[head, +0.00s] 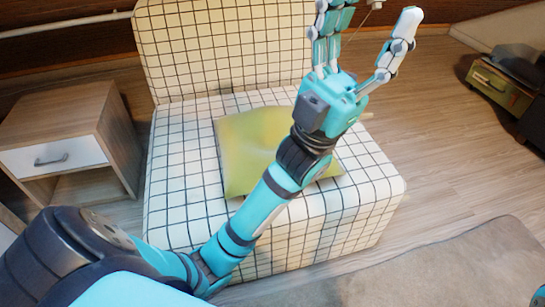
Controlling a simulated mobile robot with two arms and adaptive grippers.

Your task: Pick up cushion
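A yellow-green cushion (243,150) lies flat on the seat of a white armchair (180,205) with a dark grid pattern. My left arm crosses over the cushion and hides its right part; a corner shows to the right of the arm. My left gripper (370,14) is above and beyond the cushion, pointing towards the top of the picture. Its fingers are spread wide with nothing between them, and it appears clear of the cushion. My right gripper is not in view.
A wooden nightstand (65,110) with a white drawer stands left of the armchair. A grey rug (470,265) lies at the lower right. A dark, greenish box-like piece (503,85) stands at the far right. Wood floor between is clear.

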